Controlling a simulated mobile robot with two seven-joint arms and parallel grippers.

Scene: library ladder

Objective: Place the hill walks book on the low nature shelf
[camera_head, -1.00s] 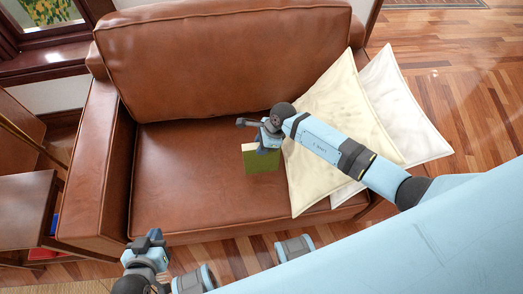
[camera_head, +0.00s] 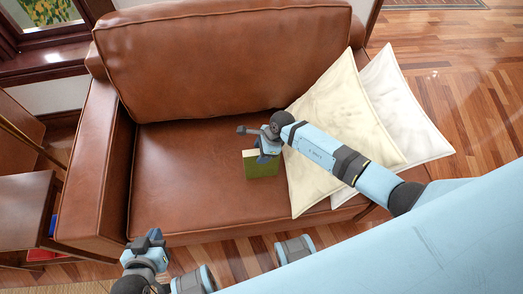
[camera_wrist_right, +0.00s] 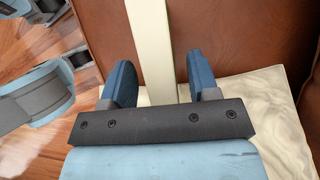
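The hill walks book, with an olive-green cover and a pale page edge, stands on the sofa seat in the head view (camera_head: 261,168). No title is readable. My right gripper (camera_head: 267,150) is at its top edge. In the right wrist view, the book's pale edge (camera_wrist_right: 153,60) runs between the two blue fingers of the right gripper (camera_wrist_right: 158,80). The fingers are apart, with a gap at the right finger; contact on the left is unclear. My left gripper (camera_head: 146,243) is in front of the sofa, away from the book. Its fingers are hard to make out. The nature shelf cannot be identified.
The brown leather sofa (camera_head: 185,195) fills the middle, with its left arm and backrest standing around the seat. Cream (camera_head: 340,110) and white (camera_head: 403,105) cushions lie at its right. A dark wooden unit (camera_head: 25,205) stands at the left. Wooden floor (camera_head: 475,90) is clear at the right.

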